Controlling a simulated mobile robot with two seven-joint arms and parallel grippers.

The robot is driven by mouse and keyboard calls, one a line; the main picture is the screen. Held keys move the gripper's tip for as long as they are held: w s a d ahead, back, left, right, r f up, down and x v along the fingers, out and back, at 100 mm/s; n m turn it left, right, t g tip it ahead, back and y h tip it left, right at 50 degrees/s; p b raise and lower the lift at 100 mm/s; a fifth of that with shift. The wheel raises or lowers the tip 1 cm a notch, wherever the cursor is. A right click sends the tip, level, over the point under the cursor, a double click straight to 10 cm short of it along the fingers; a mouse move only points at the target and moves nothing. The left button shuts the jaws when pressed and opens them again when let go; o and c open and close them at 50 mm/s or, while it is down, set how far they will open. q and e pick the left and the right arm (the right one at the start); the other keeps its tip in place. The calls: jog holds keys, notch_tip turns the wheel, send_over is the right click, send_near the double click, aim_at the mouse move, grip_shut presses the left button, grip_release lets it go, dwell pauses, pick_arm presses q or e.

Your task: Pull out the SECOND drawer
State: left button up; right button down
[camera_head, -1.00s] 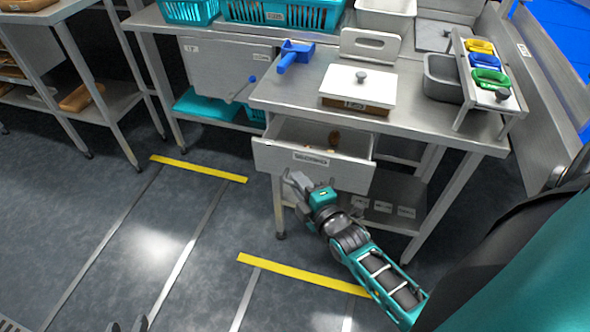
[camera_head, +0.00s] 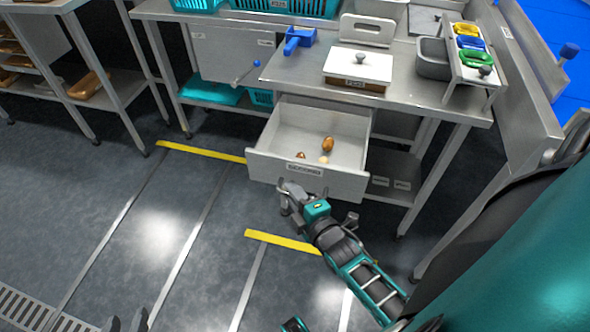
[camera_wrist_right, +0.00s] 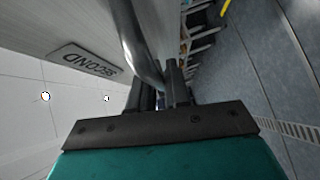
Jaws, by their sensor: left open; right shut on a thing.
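The grey SECOND drawer (camera_head: 265,165) is open under the steel table, pulled well out toward me. Its front carries a label, readable as SECOND in the right wrist view (camera_wrist_right: 82,62). Three small brown or tan pieces (camera_head: 328,144) lie inside it. My right gripper (camera_head: 290,194) is at the lower front of the drawer. In the right wrist view its fingers (camera_wrist_right: 165,90) are shut on the curved metal handle (camera_wrist_right: 140,50). My left gripper (camera_head: 127,322) shows only its fingertips at the bottom edge, open and away from the table.
On the table stand a white-lidded box (camera_head: 358,66), a blue scoop (camera_head: 299,39), a grey tub (camera_head: 434,58) and a rack with coloured items (camera_head: 468,43). A table leg (camera_head: 432,180) stands right of the drawer. The floor in front is clear, with yellow strips (camera_head: 200,151).

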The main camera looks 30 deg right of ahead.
dwell(0.4)
jog(key=c, duration=1.2)
grip_release()
jog(key=shift+s, duration=0.15)
